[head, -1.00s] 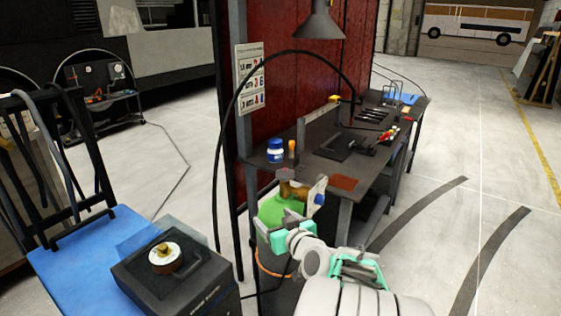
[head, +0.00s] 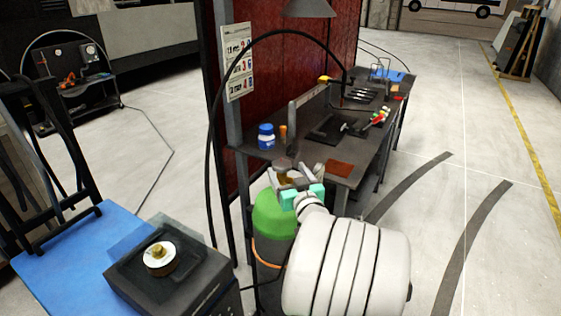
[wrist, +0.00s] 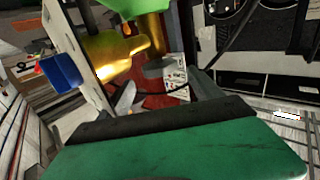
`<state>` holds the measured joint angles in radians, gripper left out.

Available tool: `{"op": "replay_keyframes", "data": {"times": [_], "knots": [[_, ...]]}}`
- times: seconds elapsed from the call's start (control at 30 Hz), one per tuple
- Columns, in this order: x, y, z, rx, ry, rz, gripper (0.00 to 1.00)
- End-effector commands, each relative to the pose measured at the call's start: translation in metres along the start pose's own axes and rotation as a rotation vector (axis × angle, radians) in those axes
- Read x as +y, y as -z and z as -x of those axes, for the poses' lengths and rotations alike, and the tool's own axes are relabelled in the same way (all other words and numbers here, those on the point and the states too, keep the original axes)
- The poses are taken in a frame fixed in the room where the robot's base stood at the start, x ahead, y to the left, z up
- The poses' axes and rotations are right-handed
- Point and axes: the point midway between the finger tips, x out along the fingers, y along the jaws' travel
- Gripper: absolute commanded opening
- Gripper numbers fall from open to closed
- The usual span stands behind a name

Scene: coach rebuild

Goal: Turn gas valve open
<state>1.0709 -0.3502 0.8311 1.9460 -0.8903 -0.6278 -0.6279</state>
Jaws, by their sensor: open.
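The gas cylinder (head: 272,215) stands upright beside the bench, with a green shoulder. Its brass valve (head: 286,181) is mostly hidden by my gripper (head: 291,173) in the head view. In the wrist view the brass valve (wrist: 118,52) shows between my two grey fingers, close to the left one. A blue knob-like piece (wrist: 61,73) shows beyond the left finger; I cannot tell whether either finger touches the valve. My gripper is open, at the top of the cylinder.
A dark workbench (head: 310,153) with tools and a blue-white jar (head: 266,137) stands behind the cylinder. A black box (head: 190,283) with a brass-topped disc is at the front left. A black hose arches above. Floor to the right is clear.

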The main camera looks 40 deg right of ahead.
Motion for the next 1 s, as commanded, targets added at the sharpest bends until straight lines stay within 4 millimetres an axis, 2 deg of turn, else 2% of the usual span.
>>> {"op": "replay_keyframes", "data": {"times": [0.1, 0.23, 0.53, 1.0], "knots": [[-0.002, 0.002, -0.025, -0.002, 0.005, -0.001, 0.75], [-0.001, 0.001, -0.042, -0.002, 0.002, -0.001, 0.75], [0.000, 0.000, -0.048, -0.001, 0.000, -0.001, 0.75], [0.000, 0.000, -0.047, -0.001, 0.000, -0.001, 0.37]]}}
